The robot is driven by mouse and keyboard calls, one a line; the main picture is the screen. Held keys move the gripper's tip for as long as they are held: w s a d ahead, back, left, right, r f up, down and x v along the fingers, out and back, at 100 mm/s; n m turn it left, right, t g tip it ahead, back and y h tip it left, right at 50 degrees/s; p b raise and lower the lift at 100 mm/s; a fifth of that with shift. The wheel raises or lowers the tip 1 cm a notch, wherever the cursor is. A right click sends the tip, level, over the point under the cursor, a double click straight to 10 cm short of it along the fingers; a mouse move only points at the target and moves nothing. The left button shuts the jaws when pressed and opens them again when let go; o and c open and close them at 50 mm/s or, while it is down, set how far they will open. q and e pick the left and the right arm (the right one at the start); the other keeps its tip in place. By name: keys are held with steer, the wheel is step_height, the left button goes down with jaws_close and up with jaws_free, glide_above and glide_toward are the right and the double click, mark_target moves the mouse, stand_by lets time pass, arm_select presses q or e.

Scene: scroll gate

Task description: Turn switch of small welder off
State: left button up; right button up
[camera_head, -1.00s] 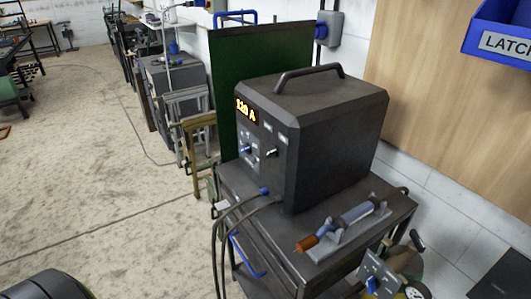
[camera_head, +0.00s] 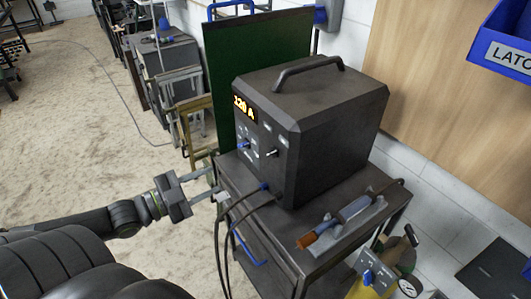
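The small welder (camera_head: 312,120) is a dark box with a top handle, standing on a metal cart (camera_head: 228,176). My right gripper is not in view.
Cables (camera_head: 222,235) hang from the welder's front, close to my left gripper. A torch (camera_head: 335,222) lies on the cart's right side. A green panel (camera_head: 218,60) stands behind the welder. A blue bin (camera_head: 503,40) hangs at top right.

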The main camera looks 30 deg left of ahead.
arm_select(q)
steer(key=b, duration=0.7)
glide_toward(268, 155)
steer(key=x, duration=0.4)
steer(key=b+x, duration=0.1)
steer(key=x, duration=0.3)
steer(key=shift+a, duration=0.15)
steer(key=shift+b+x, duration=0.35)
steer(key=shift+x, duration=0.45)
jaws_close()
